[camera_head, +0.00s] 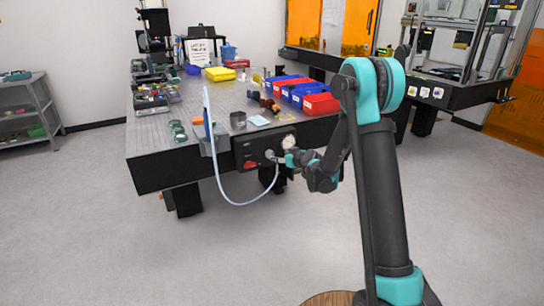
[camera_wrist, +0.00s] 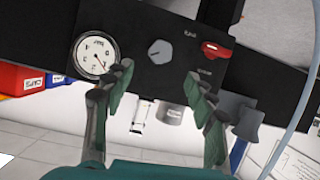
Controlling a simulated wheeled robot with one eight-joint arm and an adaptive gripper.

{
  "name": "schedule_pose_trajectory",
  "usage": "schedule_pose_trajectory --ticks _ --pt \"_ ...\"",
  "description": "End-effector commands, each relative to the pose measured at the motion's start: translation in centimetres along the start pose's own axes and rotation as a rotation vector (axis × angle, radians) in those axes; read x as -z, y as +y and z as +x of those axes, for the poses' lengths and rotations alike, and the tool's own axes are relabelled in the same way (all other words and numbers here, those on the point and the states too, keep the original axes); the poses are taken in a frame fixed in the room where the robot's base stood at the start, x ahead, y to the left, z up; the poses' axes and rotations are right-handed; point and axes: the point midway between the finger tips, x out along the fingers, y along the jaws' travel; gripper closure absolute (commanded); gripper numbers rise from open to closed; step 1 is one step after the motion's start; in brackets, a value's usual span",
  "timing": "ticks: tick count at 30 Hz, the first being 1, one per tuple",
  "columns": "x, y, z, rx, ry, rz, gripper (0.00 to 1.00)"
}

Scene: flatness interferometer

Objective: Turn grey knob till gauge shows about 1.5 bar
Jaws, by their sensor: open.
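The grey knob (camera_wrist: 160,51) sits on a black panel (camera_wrist: 143,79) in the wrist view, with a pointer mark on its face. The round white gauge (camera_wrist: 95,54) is left of it. Its needle seems to point toward the lower right, but the reading is too small to tell. My gripper (camera_wrist: 158,74) is open and empty, its fingers spread either side of the knob's line, apart from the knob. In the head view my gripper (camera_head: 286,157) is at the table's front panel, just below the gauge (camera_head: 288,142); the knob is hard to make out there.
A red switch (camera_wrist: 215,50) is right of the knob. Red and blue bins (camera_head: 320,104) stand on the table (camera_head: 178,112). The floor in front is clear.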

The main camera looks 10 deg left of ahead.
Motion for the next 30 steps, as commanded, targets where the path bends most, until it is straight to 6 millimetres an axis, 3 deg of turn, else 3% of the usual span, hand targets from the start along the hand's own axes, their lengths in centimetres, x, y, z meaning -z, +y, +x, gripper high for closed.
schedule_pose_trajectory --ticks 9,15,28,30 --pt "0.0 -0.1 6.3 0.002 0.0 -0.001 0.44" --pt "0.0 0.0 8.9 0.0 0.0 -0.001 0.44" --pt "0.0 0.0 9.9 0.0 -0.001 0.0 0.44" --pt "0.0 0.0 9.9 0.0 -0.001 0.0 0.5"
